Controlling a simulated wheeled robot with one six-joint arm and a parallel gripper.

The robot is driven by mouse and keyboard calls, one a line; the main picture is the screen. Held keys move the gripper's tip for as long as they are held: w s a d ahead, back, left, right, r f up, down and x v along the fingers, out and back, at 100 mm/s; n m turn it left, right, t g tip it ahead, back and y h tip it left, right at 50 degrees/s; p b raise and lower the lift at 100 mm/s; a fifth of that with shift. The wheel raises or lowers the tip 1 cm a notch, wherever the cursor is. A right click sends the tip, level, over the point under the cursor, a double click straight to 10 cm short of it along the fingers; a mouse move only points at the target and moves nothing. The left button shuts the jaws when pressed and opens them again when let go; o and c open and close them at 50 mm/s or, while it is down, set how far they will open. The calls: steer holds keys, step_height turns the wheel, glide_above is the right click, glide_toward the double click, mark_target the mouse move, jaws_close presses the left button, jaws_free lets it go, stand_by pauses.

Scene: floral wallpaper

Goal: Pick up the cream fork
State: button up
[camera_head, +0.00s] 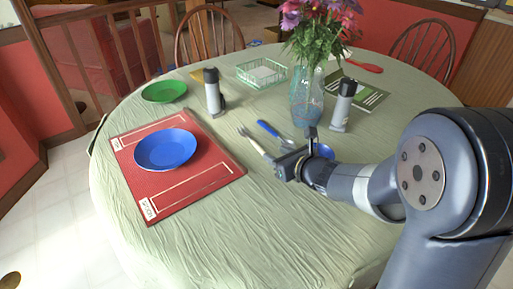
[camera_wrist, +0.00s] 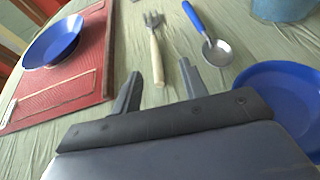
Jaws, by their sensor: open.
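The cream fork (camera_head: 254,141) lies on the green tablecloth between the red placemat and the blue-handled spoon. In the wrist view the fork (camera_wrist: 157,62) has metal tines pointing away and a cream handle pointing toward my gripper. My gripper (camera_head: 295,148) is low over the table at the handle end of the fork. In the wrist view my gripper (camera_wrist: 157,87) is open, with one finger on each side of the handle's end. The fingers look empty; I cannot tell their exact height above the cloth.
The blue-handled spoon (camera_wrist: 205,32) lies just right of the fork. A blue plate (camera_wrist: 284,92) is close on my gripper's right. A blue bowl (camera_head: 166,149) sits on the red placemat (camera_head: 200,188) at left. A flower vase (camera_head: 306,100) stands behind. The front tablecloth is clear.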

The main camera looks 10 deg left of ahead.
mark_target(263, 150)
steer(key=x, duration=0.6)
steer(key=shift+s+a+b, duration=0.2)
steer(key=shift+s+b, duration=0.15)
steer(key=shift+b, duration=0.05)
steer(key=shift+c, duration=0.4)
jaws_close()
